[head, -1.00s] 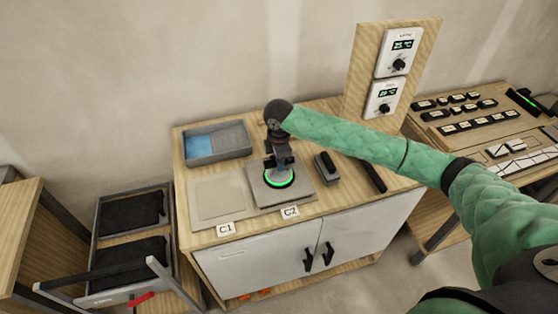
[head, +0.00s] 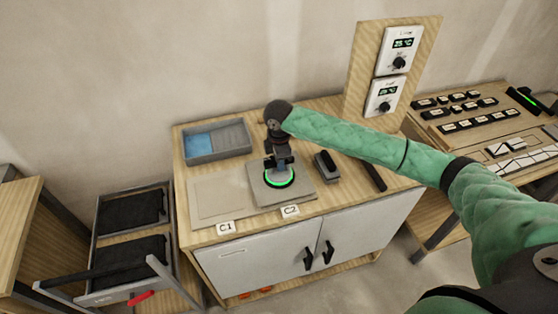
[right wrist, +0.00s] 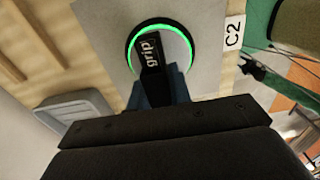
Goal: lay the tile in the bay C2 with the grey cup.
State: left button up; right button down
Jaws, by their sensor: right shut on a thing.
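My right gripper (head: 280,163) points down over bay C2 and is shut on the handle of a round dark cup (head: 279,184) with a lit green ring. In the right wrist view the cup (right wrist: 151,50) shows the word "grip" on its handle, between my fingers (right wrist: 160,92). The cup stands on a flat grey tile (head: 302,192), which also shows in the wrist view (right wrist: 205,75). The tile lies at the C2 label (head: 290,211), covering the bay; I cannot tell if it is fully seated. My left gripper is not in view.
Bay C1 (head: 215,200) is left of the tile and looks empty. A grey tray with a blue part (head: 245,138) is behind. A black-handled grey block (head: 327,166) and a dark bar (head: 373,175) lie to the right. A panel with two dials (head: 371,60) stands behind.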

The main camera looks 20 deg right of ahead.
jog(key=shift+f, duration=0.4)
dwell(0.8)
jog(key=c, duration=1.2)
grip_release()
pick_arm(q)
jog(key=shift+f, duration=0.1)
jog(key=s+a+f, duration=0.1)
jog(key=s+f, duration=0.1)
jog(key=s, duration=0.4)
pick_arm(e)
notch_tip(320, 180, up, 4)
jog(key=b, duration=0.3)
jog(key=shift+r, duration=0.2)
notch_tip(320, 180, up, 2)
jog(key=shift+r+b, duration=0.1)
jog(key=shift+b, duration=0.3)
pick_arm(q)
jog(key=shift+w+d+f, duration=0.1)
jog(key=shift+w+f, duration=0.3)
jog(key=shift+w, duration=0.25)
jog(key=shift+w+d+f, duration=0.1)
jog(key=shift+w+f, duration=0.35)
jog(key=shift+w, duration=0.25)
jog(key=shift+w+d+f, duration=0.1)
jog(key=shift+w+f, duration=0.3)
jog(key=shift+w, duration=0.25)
pick_arm(e)
jog(key=shift+r, duration=0.6)
